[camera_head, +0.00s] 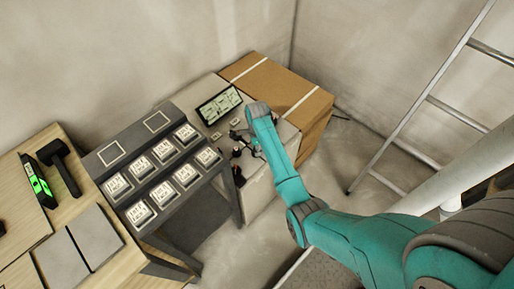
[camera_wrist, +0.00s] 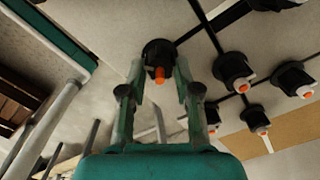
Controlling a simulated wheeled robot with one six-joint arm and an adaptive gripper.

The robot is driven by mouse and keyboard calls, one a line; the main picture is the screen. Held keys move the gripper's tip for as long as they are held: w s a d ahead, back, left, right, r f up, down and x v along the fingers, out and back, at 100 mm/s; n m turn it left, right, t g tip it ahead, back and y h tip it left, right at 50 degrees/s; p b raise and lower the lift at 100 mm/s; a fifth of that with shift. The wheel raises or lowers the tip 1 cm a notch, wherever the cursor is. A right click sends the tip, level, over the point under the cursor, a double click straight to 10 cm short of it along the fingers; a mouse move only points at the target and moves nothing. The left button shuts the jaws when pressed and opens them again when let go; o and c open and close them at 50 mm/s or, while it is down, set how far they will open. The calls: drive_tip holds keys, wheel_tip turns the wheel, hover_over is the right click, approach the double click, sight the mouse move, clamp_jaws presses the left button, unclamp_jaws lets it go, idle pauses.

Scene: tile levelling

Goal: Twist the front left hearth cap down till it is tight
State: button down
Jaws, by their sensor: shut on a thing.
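In the wrist view, a round black cap (camera_wrist: 152,48) with an orange stub at its middle sits on a dark joint between pale tiles (camera_wrist: 118,22). My gripper (camera_wrist: 160,72) has one finger on each side of this cap and is shut on it. Several like black caps, one of them to the right (camera_wrist: 232,66), stand along other joints. In the head view, my gripper (camera_head: 247,146) is over the pale tiled hearth, among small dark caps partly hidden by my arm. I cannot tell how tight the held cap is.
A display panel (camera_head: 218,104) stands at the back of the hearth, with a cardboard box (camera_head: 290,88) behind it. A dark rack of labelled white blocks (camera_head: 163,150) is to the left. A mallet (camera_head: 62,165) lies on the wooden bench. A ladder (camera_head: 425,100) leans at right.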

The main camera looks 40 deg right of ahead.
drive_tip(key=shift+m, duration=0.4)
drive_tip(key=c, duration=0.8)
unclamp_jaws()
wheel_tip(320, 180, up, 12)
idle(0.5)
